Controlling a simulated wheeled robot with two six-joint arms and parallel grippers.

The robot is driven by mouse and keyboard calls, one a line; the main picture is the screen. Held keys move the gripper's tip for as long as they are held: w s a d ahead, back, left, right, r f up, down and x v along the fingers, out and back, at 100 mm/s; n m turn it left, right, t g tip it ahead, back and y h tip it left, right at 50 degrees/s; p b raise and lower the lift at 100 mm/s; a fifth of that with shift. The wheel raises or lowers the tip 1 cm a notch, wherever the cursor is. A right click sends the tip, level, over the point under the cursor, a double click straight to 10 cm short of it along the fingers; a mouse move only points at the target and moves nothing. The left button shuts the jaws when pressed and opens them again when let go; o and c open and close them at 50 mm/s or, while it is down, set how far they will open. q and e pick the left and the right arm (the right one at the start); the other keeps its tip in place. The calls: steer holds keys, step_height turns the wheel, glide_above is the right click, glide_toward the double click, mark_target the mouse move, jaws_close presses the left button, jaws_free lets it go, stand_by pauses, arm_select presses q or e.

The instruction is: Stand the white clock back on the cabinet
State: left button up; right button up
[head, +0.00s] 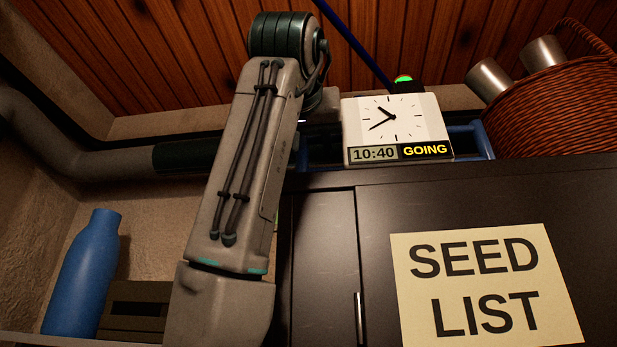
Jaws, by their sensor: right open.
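The white clock (393,119) is upright at the top edge of the dark cabinet (322,235), its face towards me. It has black hands and a lower strip that reads 10:40 and GOING. The contact under its base cannot be made out clearly. My right arm rises through the middle left and bends over at the top. My right gripper (326,104) is just left of the clock, open; its fingertips are largely hidden, and I cannot tell whether they touch the clock. My left gripper is not in view.
A SEED LIST paper (485,256) is on the cabinet front. A woven basket (560,105) with metal cylinders stands right of the clock. A blue bar (482,140) shows beside the clock, and a thin blue pole (350,42) behind. A blue bottle (85,270) stands lower left.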

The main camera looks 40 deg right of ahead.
steer(key=b+v, duration=0.4)
steer(key=v, duration=0.6)
steer(key=shift+s+a, duration=0.25)
steer(key=shift+s, duration=0.05)
